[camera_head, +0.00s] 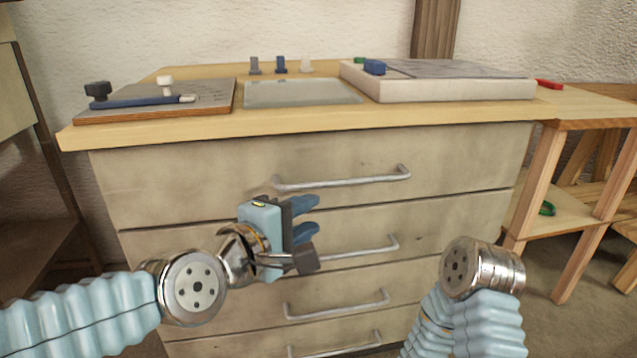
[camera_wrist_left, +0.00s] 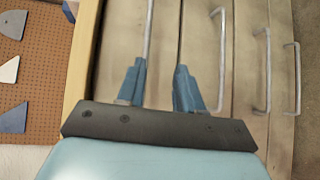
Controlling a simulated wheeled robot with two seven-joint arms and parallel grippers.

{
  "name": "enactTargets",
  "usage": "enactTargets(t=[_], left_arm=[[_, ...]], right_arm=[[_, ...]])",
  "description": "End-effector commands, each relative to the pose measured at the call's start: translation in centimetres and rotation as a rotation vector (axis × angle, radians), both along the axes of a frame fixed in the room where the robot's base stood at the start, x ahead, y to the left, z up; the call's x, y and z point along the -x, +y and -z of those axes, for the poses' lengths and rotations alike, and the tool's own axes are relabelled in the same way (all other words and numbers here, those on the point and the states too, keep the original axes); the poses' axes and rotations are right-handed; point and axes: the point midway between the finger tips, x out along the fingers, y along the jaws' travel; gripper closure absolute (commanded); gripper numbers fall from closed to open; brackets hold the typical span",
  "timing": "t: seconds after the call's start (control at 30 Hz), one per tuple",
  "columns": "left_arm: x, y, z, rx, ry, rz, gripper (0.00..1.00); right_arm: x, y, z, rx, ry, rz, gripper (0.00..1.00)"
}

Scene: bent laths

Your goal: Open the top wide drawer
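The top wide drawer (camera_head: 200,180) is a pale wooden front just under the worktop and looks shut. Its long grey bar handle (camera_head: 340,181) runs across it. My left gripper (camera_head: 306,217) is open and empty, in front of the cabinet and below this handle in the head view. In the left wrist view the open fingers (camera_wrist_left: 159,88) point at the drawer fronts. The top handle (camera_wrist_left: 149,35) shows between the finger lines, nearer the left finger; I cannot tell the gap in depth. My right wrist shows at the lower right, but its gripper is not in view.
More drawers with bar handles (camera_head: 350,249) lie below. The worktop (camera_head: 310,121) overhangs the top drawer and carries a dark board (camera_head: 215,98), a grey sheet (camera_head: 300,92) and a pale case (camera_head: 450,87). A wooden shelf unit (camera_head: 590,107) stands at right. A pegboard (camera_wrist_left: 45,60) shows at left.

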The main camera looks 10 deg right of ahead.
Motion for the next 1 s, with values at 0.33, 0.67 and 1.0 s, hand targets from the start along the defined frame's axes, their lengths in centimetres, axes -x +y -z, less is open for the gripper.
enactTargets(t=[0.33,0.67,1.0], left_arm=[[-1.2,-2.7,-1.6,0.054,-0.002,0.010,0.65],[-6.5,-7.7,-0.4,0.053,-0.005,0.009,0.65],[-8.7,-9.7,0.0,0.052,-0.008,0.007,0.65]], right_arm=[[0.0,-0.2,-1.0,0.002,-0.001,0.003,0.57],[-0.1,-0.3,-2.1,0.006,-0.004,0.005,0.57],[-0.1,-0.3,-2.3,0.007,-0.004,0.005,0.57]])
